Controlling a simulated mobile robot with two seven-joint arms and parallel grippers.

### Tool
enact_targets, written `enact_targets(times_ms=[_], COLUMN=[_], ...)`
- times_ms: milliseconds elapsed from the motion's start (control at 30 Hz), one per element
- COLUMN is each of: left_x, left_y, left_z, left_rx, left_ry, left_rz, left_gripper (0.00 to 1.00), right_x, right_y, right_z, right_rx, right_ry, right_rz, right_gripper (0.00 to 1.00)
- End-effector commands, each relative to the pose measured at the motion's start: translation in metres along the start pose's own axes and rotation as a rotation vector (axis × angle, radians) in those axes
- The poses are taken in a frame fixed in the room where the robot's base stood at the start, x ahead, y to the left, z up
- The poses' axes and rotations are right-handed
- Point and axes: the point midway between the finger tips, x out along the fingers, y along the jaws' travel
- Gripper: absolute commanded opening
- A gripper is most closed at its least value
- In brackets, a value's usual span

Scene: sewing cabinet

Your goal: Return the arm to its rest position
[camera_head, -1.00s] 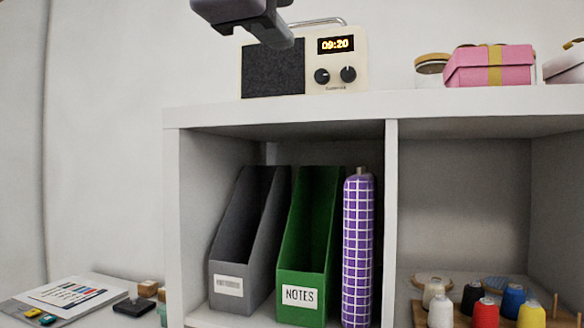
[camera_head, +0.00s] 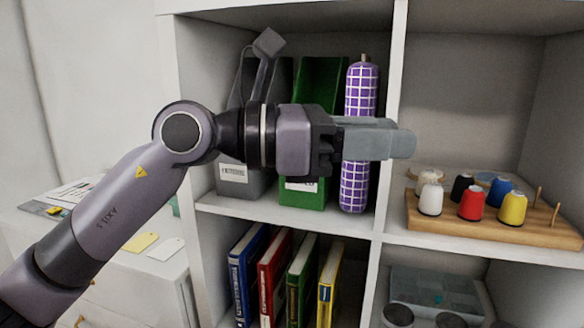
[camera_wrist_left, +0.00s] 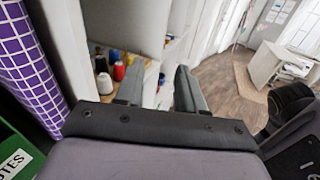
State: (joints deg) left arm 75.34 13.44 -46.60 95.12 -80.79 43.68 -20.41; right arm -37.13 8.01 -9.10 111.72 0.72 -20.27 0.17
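My left arm reaches in from the left across the front of the shelf. My left gripper (camera_head: 398,140) points right in the head view and covers the middle of the purple checked bottle-like item (camera_head: 354,187). In the left wrist view the two fingers (camera_wrist_left: 158,88) stand apart with nothing between them. The purple item (camera_wrist_left: 28,68) is close at the left there, and whether the gripper touches it I cannot tell. My right gripper is not in view.
Behind the arm are a grey file holder (camera_head: 233,182) and a green one (camera_head: 303,195). Thread spools stand on a wooden rack (camera_head: 483,225) to the right. Several books (camera_head: 299,278) and a grey organiser (camera_head: 437,287) are below. A low cabinet (camera_head: 143,268) is at the left.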

Motion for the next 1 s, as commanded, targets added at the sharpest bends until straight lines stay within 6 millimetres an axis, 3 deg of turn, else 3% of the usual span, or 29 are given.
enact_targets(times_ms=[367, 567, 800, 1000], left_x=[-0.042, -0.08, -0.134, -0.18], left_y=[0.028, 0.053, 0.071, 0.057], left_z=[-0.061, -0.117, -0.216, -0.318], left_rx=[-0.769, -1.171, -1.64, -2.005], left_ry=[-0.485, -0.743, -1.059, -1.326], left_rz=[-0.066, -0.025, 0.093, 0.246], left_gripper=[0.39, 0.39, 0.39, 0.39], right_x=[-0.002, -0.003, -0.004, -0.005], right_y=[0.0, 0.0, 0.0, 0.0], right_z=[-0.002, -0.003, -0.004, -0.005], right_rx=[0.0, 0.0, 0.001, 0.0], right_ry=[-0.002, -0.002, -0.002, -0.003], right_rz=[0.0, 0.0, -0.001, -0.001], right_gripper=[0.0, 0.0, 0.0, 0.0])
